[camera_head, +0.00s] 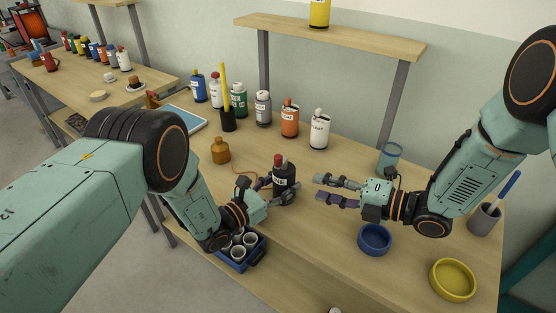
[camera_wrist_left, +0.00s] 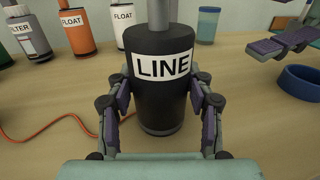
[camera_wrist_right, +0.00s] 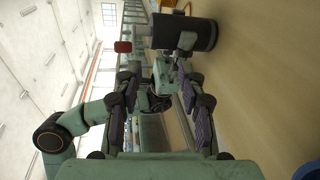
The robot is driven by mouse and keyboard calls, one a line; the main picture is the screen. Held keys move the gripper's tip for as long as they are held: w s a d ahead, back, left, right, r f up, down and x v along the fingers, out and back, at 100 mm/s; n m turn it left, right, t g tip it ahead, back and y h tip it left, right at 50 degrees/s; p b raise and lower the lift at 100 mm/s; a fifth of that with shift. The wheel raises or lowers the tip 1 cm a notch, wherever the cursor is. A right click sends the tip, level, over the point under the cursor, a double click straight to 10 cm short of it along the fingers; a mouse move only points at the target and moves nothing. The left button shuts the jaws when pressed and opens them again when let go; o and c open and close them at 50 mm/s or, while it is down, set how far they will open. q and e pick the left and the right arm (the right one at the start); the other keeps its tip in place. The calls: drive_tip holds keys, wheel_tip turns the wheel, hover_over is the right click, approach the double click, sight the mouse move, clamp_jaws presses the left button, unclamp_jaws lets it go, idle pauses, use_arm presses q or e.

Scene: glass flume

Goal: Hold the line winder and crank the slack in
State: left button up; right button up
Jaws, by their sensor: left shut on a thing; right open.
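The line winder is a black cylinder with a white "LINE" label (camera_wrist_left: 162,95). It stands upright on the wooden table in the head view (camera_head: 285,187). A red crank knob (camera_head: 280,160) sits above its top, and the knob shows in the right wrist view (camera_wrist_right: 123,46). An orange line (camera_wrist_left: 50,133) runs from it along the table. My left gripper (camera_wrist_left: 160,112) is shut on the winder's body, one finger on each side. My right gripper (camera_head: 325,189) is open and empty, to the right of the winder and apart from it, fingers pointing at it.
A blue tray with several white cups (camera_head: 256,257) is near the table's front edge. A blue bowl (camera_head: 375,240) and yellow bowl (camera_head: 453,280) lie right. Labelled bottles, including an orange one (camera_head: 289,120), stand behind.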

sight(282, 162)
drive_tip(key=w+a+r+m+y, duration=0.1)
drive_tip(key=a+m, duration=0.2)
drive_tip(key=m, duration=0.2)
drive_tip(key=w+a+r+m+y, duration=0.1)
drive_tip(key=w+a+m, duration=0.1)
drive_tip(key=a+m, duration=0.2)
drive_tip(key=w+a+r+m+g+y, duration=0.1)
drive_tip(key=a+m, duration=0.3)
drive_tip(key=m, duration=0.4)
drive_tip(key=shift+w+a+r, duration=0.1)
drive_tip(key=shift+w+r, duration=0.3)
drive_tip(key=shift+r, duration=0.1)
clamp_jaws()
idle(0.5)
